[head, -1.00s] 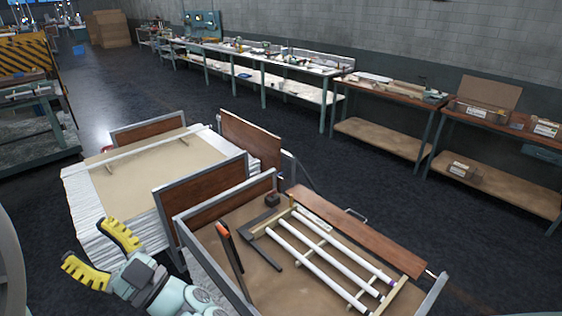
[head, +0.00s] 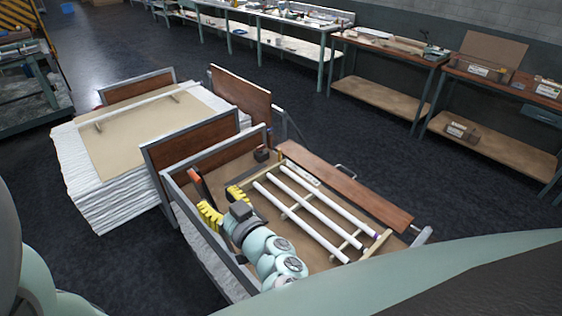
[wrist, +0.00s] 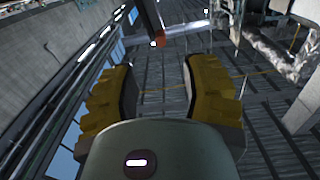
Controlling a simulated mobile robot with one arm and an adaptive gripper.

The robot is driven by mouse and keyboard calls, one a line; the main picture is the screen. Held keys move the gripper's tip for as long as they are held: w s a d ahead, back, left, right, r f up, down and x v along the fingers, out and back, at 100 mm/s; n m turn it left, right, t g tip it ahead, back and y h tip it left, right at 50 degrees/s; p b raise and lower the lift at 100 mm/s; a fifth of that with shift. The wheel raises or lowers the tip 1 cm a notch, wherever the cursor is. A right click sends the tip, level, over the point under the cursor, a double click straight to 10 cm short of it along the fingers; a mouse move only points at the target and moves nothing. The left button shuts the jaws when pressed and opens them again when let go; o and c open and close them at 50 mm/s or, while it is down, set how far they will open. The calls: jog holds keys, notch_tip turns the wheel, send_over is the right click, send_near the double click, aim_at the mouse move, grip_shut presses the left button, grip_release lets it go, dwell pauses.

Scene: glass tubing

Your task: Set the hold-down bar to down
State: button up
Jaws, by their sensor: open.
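A dark bar with an orange end (head: 194,183) looks like the hold-down bar. It stands tilted at the left side of a wood-panelled cart (head: 222,275) in the head view; its lower part is hidden behind my gripper (head: 224,203). My gripper is over the cart, open and empty, with its two yellow fingers spread near the bar. In the wrist view a dark bar with an orange-brown tip (wrist: 160,41) shows just beyond the gap of my open gripper (wrist: 158,75), apart from the fingers. Several white tubes (head: 310,213) lie on a pale rack right of my gripper.
A brown board (head: 345,188) lies along the cart's far side. A dark block (head: 262,155) sits at its far corner. A stack of white sheets (head: 120,195) stands left of the cart. Workbenches (head: 390,55) line the wall, with clear floor before them.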

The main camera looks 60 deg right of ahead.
aim_at(201, 183)
jog(key=p+x, duration=0.2)
jog(key=x, duration=0.5)
jog(key=shift+w+r, duration=0.1)
jog(key=shift+w, duration=0.05)
jog(key=shift+w+d, duration=0.15)
jog(key=shift+w, duration=0.45)
jog(key=shift+o, duration=0.3)
grip_shut()
